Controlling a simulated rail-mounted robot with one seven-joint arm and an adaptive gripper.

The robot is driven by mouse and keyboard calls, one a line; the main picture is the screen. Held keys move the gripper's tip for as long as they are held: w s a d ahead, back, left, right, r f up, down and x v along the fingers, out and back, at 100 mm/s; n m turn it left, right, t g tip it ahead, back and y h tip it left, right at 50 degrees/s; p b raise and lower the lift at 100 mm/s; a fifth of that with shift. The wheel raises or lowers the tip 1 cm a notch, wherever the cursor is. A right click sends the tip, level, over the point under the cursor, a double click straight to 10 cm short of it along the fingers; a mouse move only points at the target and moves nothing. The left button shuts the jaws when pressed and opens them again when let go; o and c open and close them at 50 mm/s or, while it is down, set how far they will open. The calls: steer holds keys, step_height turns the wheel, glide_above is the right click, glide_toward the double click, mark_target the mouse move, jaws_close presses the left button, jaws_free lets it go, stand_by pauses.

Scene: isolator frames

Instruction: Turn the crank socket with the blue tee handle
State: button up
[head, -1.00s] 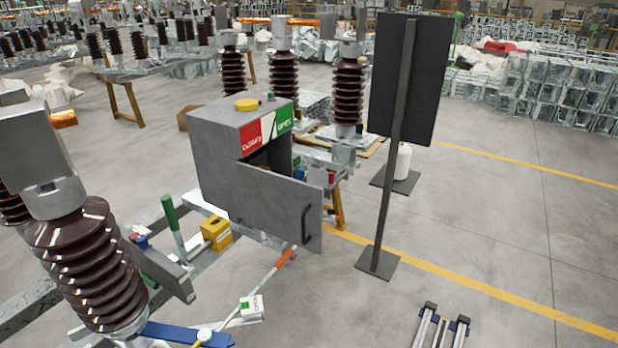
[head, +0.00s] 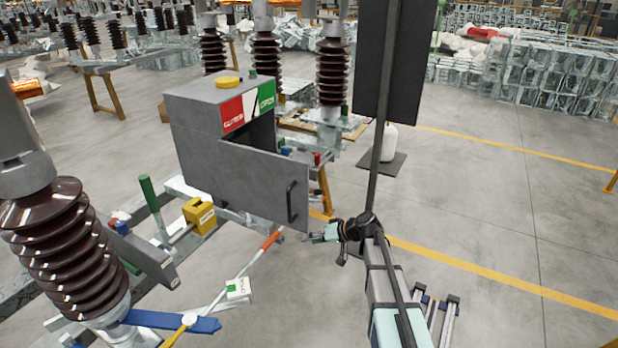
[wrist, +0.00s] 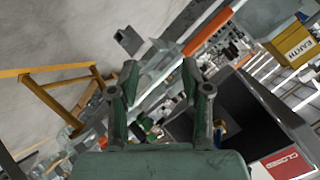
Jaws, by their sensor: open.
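A grey cabinet (head: 195,130) stands at centre left in the head view, its door (head: 245,180) swung open with a dark bar handle (head: 291,202). A small blue part (head: 286,151) shows just beyond the door's top edge, near a red one (head: 317,158); I cannot tell whether it is the tee handle, and no crank socket is clearly visible. My gripper (head: 318,237) is just right of and below the door's lower right corner. In the wrist view my gripper (wrist: 160,80) is open with nothing between its fingers; the cabinet's dark interior (wrist: 250,105) lies to the right.
A tall dark panel on a post (head: 378,130) stands close by my arm. A green-handled lever (head: 152,195), a yellow box (head: 199,215), a blue flat bar (head: 170,321) and a brown insulator (head: 70,250) are at left. The floor at right is clear.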

steer(key=w+r+n+t+y, duration=0.25)
steer(key=w+r, duration=0.25)
steer(key=r, duration=0.5)
steer(key=w+r+n+t+y, duration=0.25)
steer(key=w+r, duration=0.35)
steer(key=r, duration=0.3)
steer(key=shift+n, duration=0.8)
steer(key=x, duration=0.9)
steer(key=shift+s+a, duration=0.1)
steer(key=shift+a, duration=0.15)
steer(key=shift+w+a+r, duration=0.25)
steer(key=shift+w+a, duration=0.05)
steer(key=shift+a, duration=0.25)
jaws_close()
